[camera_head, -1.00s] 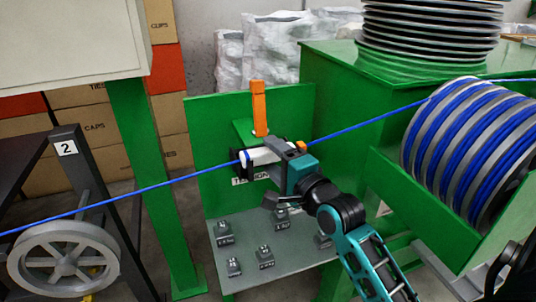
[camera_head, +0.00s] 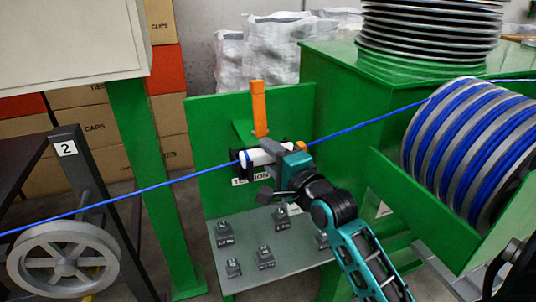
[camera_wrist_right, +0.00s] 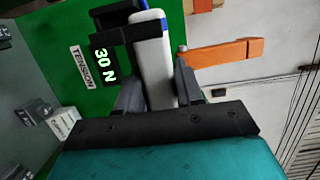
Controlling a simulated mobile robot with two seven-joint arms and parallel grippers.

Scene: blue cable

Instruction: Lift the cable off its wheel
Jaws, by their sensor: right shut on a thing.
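The blue cable (camera_head: 345,131) runs taut from the large drum at the right, past the tension unit, and down left to a grey spoked wheel (camera_head: 64,257), where it crosses the top. A white roller (camera_head: 257,157) sits on the tension unit under the orange lever. My right gripper (camera_head: 284,157) is at the roller's right end. In the right wrist view, the white roller (camera_wrist_right: 153,70) lies between its fingers (camera_wrist_right: 158,92), and the gripper is shut on it. A blue band of cable (camera_wrist_right: 152,15) crosses the roller's far end. My left gripper is not in view.
An orange lever (camera_head: 259,108) stands upright behind the roller. A display (camera_wrist_right: 104,63) reads 30 N beside a TENSION label. Several small weights (camera_head: 264,256) stand on a grey shelf below. Green posts and a cable drum (camera_head: 470,140) bound the space.

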